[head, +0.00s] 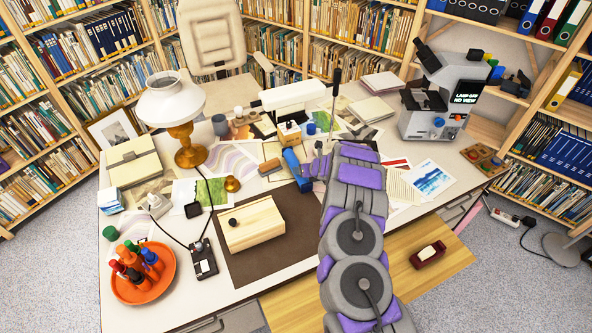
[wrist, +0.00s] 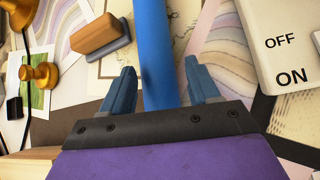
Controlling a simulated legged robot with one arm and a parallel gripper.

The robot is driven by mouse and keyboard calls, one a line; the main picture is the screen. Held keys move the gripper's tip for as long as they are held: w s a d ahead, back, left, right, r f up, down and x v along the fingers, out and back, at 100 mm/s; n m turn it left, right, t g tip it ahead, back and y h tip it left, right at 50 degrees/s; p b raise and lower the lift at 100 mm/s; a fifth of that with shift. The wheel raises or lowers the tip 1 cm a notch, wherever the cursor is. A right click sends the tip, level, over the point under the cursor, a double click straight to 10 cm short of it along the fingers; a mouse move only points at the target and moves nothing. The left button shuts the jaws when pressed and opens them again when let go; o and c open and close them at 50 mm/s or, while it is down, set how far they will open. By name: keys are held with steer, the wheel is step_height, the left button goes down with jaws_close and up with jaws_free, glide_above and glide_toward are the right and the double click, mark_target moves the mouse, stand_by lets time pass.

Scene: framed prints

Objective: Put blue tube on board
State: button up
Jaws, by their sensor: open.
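The blue tube (head: 294,166) lies near the middle of the desk, by the far edge of the dark brown mat. In the wrist view the blue tube (wrist: 153,40) runs from the top edge down between my two fingers. My gripper (wrist: 159,68) is open, one finger on each side of it; I cannot tell whether they touch it. In the head view my gripper (head: 310,169) is just right of the tube and partly hidden by my arm.
A wood-and-grey eraser-like block (wrist: 97,36) lies left of the tube. A white ON/OFF device (wrist: 281,45) is close on the right. A brass lamp (head: 187,145), an orange tray of bottles (head: 165,284) and a microscope (head: 449,98) stand on the desk.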

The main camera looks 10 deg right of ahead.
steer(key=shift+w+d+f, duration=0.15)
steer(key=shift+w+d, duration=0.05)
steer(key=shift+w+a+f, duration=0.15)
steer(key=shift+w+a, duration=0.05)
steer(key=shift+w, duration=0.1)
steer(key=shift+w+a+f, duration=0.35)
steer(key=shift+w+a, duration=0.2)
steer(key=shift+w+a+f, duration=0.3)
steer(key=shift+w+a, duration=0.2)
steer(key=shift+w+a+f+b, duration=0.1)
steer(key=shift+w+f+b, duration=0.2)
steer(key=shift+w+f, duration=0.25)
steer(key=shift+d, duration=0.35)
steer(key=shift+a, duration=0.35)
steer(key=c, duration=0.6)
steer(key=shift+d, duration=0.15)
steer(key=c, duration=0.3)
